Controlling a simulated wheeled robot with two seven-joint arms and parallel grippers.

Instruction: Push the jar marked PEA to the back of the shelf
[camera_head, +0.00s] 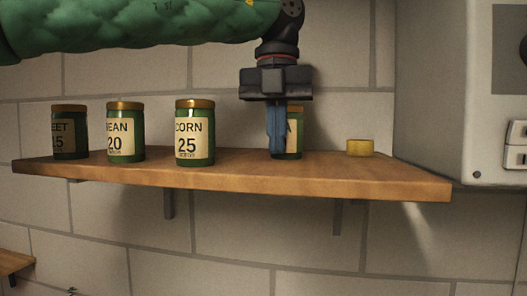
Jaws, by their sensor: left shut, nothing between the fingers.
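The green jar with a gold lid and cream label (294,136) stands upright toward the back of the wooden shelf (390,178). Only a final letter A shows on its label; the rest is hidden behind my gripper. My left gripper (277,154) points straight down in front of this jar, its blue fingers shut and empty, tips close to the shelf top. I cannot tell whether the fingers touch the jar. My right gripper is not in view.
Jars marked CORN 25 (195,135), BEAN 20 (126,135) and one ending in EET (69,135) stand to the left. A grey box (455,100) stands beyond the shelf's right end; a block wall is behind.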

